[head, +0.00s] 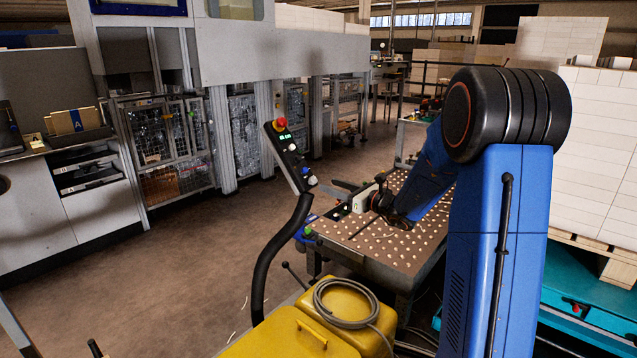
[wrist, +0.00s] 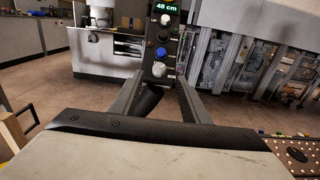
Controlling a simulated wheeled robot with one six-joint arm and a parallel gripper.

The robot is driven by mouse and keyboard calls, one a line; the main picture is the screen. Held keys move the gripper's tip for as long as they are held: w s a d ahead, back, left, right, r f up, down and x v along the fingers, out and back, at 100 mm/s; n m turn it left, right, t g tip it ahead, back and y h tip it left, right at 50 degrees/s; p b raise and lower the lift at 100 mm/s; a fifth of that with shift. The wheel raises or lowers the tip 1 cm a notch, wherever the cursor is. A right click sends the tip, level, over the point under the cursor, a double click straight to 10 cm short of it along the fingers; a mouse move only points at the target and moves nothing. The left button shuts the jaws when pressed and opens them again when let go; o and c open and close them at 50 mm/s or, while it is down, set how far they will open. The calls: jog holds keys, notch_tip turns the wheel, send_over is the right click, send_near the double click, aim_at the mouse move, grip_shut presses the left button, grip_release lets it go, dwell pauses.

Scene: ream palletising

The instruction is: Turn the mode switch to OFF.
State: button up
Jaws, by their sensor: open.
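The control panel (head: 290,155) stands tilted on a curved black post, with a red button at its top and a lit green display. In the wrist view the panel (wrist: 173,10) reads 48 cm and carries a column of knobs and buttons. The lowest is a pale rotary knob (wrist: 158,69), which looks like the mode switch; its lettering and pointer are too small to read. My gripper (head: 331,197) is beside the panel's lower end. In the wrist view the open fingers (wrist: 158,88) stand to either side below this knob, apart from it and empty.
A worktable (head: 385,255) with a dotted top lies under my arm. Yellow cases (head: 290,335) with a coiled grey hose stand in front. Grey machines with mesh guards (head: 165,145) line the back left. Open floor (head: 165,260) lies left of the post.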

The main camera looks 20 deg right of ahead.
aim_at(315, 180)
jog(key=x, duration=0.7)
jog(key=c, duration=1.1)
jog(key=shift+o, duration=0.2)
jog(key=shift+n, duration=0.5)
jog(key=n+g+y, duration=0.2)
jog(key=n, duration=0.1)
jog(key=n+g+y, duration=0.1)
jog(key=n, duration=0.1)
jog(key=shift+w+d, duration=0.1)
jog(key=shift+d, duration=0.15)
jog(key=shift+w+r+n+g+y, duration=0.1)
jog(key=shift+n+g+y, duration=0.25)
jog(key=shift+n+g, duration=0.9)
jog(key=shift+w+n+g+y, duration=0.1)
jog(key=shift+n+g+y, duration=0.4)
jog(key=shift+n, duration=1.25)
jog(key=shift+g, duration=0.25)
